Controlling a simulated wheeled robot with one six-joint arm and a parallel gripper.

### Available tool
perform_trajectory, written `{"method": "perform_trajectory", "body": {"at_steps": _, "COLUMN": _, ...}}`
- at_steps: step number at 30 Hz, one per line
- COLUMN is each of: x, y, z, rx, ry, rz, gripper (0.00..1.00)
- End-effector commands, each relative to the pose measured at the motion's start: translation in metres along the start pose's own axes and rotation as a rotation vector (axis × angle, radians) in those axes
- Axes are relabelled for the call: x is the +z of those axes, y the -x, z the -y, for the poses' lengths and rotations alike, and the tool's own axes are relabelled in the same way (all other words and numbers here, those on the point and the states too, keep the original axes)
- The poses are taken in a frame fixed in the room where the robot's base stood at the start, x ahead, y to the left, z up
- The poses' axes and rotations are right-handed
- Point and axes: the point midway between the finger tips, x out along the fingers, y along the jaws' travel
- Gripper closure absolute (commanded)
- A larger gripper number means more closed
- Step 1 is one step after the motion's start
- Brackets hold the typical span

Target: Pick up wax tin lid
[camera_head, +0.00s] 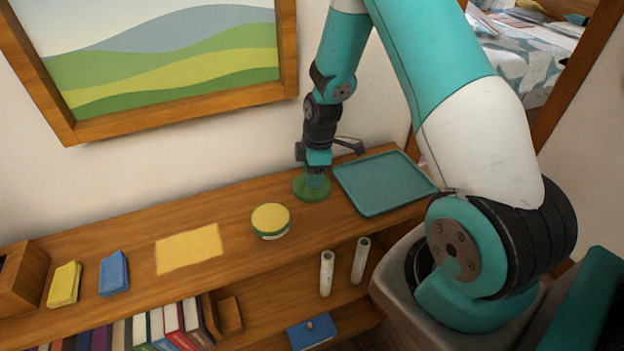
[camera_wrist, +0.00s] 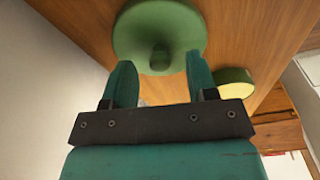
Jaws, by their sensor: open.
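The wax tin lid is a green disc with a small round knob; it lies on the wooden shelf below my gripper in the head view (camera_head: 304,193). In the wrist view the lid (camera_wrist: 135,30) is near the top, its knob toward me. My gripper (camera_wrist: 160,61) is open, with its two teal fingertips on either side of the knob and a gap at each side. I cannot tell how deep the fingers reach around it. In the head view my gripper (camera_head: 317,179) points down over the lid and hides part of it.
A green tin with a yellow top (camera_head: 270,219) stands to the left of the lid. A teal tray (camera_head: 385,182) lies close on the right. A yellow sheet (camera_head: 189,248), a blue block (camera_head: 113,273) and a yellow block (camera_head: 64,284) lie farther left. The wall is behind.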

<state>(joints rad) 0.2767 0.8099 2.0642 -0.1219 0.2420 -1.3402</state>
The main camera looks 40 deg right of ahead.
Motion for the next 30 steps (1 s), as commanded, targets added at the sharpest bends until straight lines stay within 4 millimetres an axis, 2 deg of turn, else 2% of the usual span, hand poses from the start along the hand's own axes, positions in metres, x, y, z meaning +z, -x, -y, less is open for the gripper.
{"method": "perform_trajectory", "body": {"at_steps": 4, "x": -0.0001, "y": -0.0090, "z": 0.0001, "rx": 0.000, "ry": 0.000, "rz": 0.000, "gripper": 0.48}}
{"method": "perform_trajectory", "body": {"at_steps": 10, "x": -0.0001, "y": -0.0099, "z": -0.0001, "rx": 0.001, "ry": 0.000, "rz": 0.000, "gripper": 0.48}}
{"method": "perform_trajectory", "body": {"at_steps": 11, "x": -0.0001, "y": -0.0099, "z": -0.0001, "rx": 0.001, "ry": 0.000, "rz": 0.000, "gripper": 0.52}}
{"method": "perform_trajectory", "body": {"at_steps": 17, "x": 0.0000, "y": -0.0097, "z": 0.0000, "rx": 0.001, "ry": 0.000, "rz": 0.000, "gripper": 0.98}}
{"method": "perform_trajectory", "body": {"at_steps": 18, "x": 0.0000, "y": -0.0097, "z": 0.0000, "rx": 0.001, "ry": 0.000, "rz": 0.000, "gripper": 1.00}}
{"method": "perform_trajectory", "body": {"at_steps": 30, "x": 0.0000, "y": -0.0078, "z": 0.0012, "rx": 0.001, "ry": 0.000, "rz": 0.000, "gripper": 1.00}}
